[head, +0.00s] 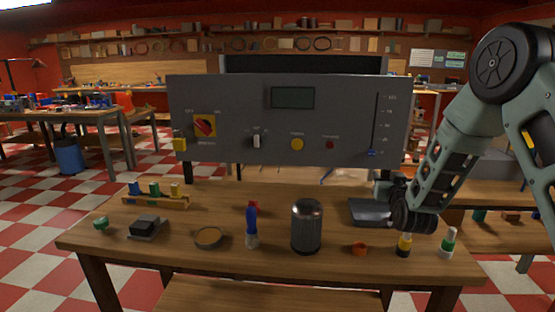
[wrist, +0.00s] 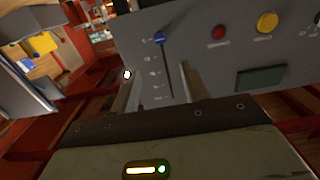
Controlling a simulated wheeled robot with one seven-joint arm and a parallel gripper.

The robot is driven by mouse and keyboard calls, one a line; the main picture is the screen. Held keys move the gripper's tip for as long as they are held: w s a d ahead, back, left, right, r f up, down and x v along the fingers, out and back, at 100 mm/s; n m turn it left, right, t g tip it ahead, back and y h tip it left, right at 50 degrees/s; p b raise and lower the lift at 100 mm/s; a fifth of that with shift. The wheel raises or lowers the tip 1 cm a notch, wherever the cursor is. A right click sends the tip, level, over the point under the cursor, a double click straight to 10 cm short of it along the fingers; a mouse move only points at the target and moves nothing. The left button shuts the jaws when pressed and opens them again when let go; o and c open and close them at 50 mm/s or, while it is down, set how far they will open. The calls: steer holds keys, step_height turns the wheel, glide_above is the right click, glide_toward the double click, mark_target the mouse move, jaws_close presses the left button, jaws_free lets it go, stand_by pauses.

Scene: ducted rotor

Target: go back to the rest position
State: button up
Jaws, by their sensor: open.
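My gripper (head: 384,191) is at the right side of the table, in front of and below the lower right part of the grey control panel (head: 240,115). In the wrist view my gripper (wrist: 158,82) has its two fingers spread apart with nothing between them. The panel looks upside down there. The slider's blue knob (head: 372,152) is at the bottom of its slot in the head view; it also shows in the wrist view (wrist: 159,37). The fingers appear apart from the knob. Their tips are hard to make out in the head view.
A peg rack (head: 156,200) is at left.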

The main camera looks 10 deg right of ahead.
steer(key=s+a+f+n+g+y, duration=0.15)
steer(key=s+a+g, duration=0.3)
steer(key=s, duration=0.55)
steer(key=s+a+n+g+y, duration=0.1)
steer(key=s+a+g+y, duration=0.15)
steer(key=s+g, duration=0.45)
steer(key=s+a+f+n+g+y, duration=0.15)
steer(key=s+a, duration=0.25)
steer(key=s, duration=0.8)
steer(key=s+a+r+n+g, duration=0.1)
steer(key=s+a+n+g, duration=0.1)
steer(key=s+a, duration=0.5)
steer(key=s+a+r+n+g, duration=0.1)
steer(key=s+a+n+g, duration=0.1)
steer(key=s+a+n, duration=0.2)
steer(key=s+a, duration=0.3)
steer(key=a, duration=0.4)
steer(key=shift+s+a+r+n, duration=0.15)
steer(key=shift+s+r+n, duration=0.1)
steer(key=shift+s+n, duration=0.1)
